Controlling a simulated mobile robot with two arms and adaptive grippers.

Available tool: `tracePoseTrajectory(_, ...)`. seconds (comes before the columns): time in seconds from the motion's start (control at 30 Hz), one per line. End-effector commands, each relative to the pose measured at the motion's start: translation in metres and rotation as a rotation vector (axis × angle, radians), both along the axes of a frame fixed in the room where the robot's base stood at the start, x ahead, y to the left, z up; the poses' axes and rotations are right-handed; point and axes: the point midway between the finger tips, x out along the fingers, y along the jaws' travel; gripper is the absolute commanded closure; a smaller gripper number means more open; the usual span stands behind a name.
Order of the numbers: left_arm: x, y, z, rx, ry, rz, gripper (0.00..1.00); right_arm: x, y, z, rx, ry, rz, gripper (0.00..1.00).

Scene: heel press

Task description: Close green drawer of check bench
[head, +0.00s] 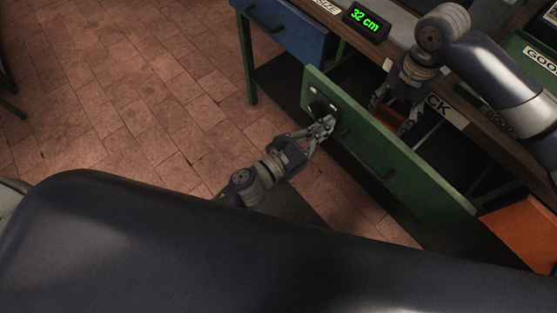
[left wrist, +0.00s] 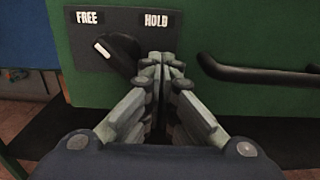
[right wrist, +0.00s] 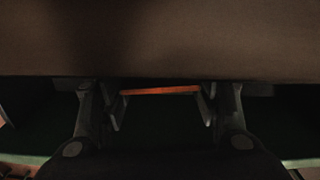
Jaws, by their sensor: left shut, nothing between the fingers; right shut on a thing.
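The green drawer (head: 400,160) of the check bench stands pulled out, with a gap behind its front panel. Its dark bar handle (left wrist: 255,75) is right of my left gripper in the left wrist view. A black knob (left wrist: 118,52) sits on a plate (left wrist: 180,24) marked FREE and HOLD; its white mark is toward FREE. My left gripper (head: 328,126) is shut and empty, its fingertips close to the knob; contact is unclear. My right gripper (head: 392,108) is down behind the front panel, shut on an orange thing (right wrist: 160,91), which is mostly hidden.
The bench top (head: 398,32) with a display reading 32 cm (head: 366,20) lies behind the drawer. A blue drawer (head: 285,30) is at the left. A green tray (head: 530,55) marked GOOD and an orange panel (head: 525,235) are at the right. Tiled floor at left is clear.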

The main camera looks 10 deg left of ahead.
Motion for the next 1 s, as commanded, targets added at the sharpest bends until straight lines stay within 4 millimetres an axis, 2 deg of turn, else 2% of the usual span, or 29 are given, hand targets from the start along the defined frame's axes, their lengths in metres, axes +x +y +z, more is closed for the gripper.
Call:
tracePoseTrajectory(0.2, 0.018, -0.013, 0.0, 0.0, 0.0, 0.001, 1.0, 0.0, 0.0, -0.003, 0.0, 0.0, 0.001, 0.52)
tracePoseTrajectory(0.4, 0.023, -0.016, 0.0, 0.0, 0.001, 0.001, 1.0, 0.0, 0.0, -0.003, 0.0, 0.0, 0.0, 0.52)
tracePoseTrajectory(0.77, 0.022, -0.016, 0.0, 0.0, 0.001, 0.001, 1.0, 0.0, 0.0, -0.003, 0.0, 0.0, 0.0, 0.52)
tracePoseTrajectory(0.87, 0.018, -0.013, -0.001, 0.0, 0.003, 0.001, 1.0, 0.0, 0.0, -0.003, 0.0, 0.0, 0.0, 0.52)
tracePoseTrajectory(1.0, 0.003, -0.003, -0.001, -0.001, 0.004, 0.001, 1.0, 0.0, 0.0, -0.003, 0.0, 0.0, 0.0, 0.52)
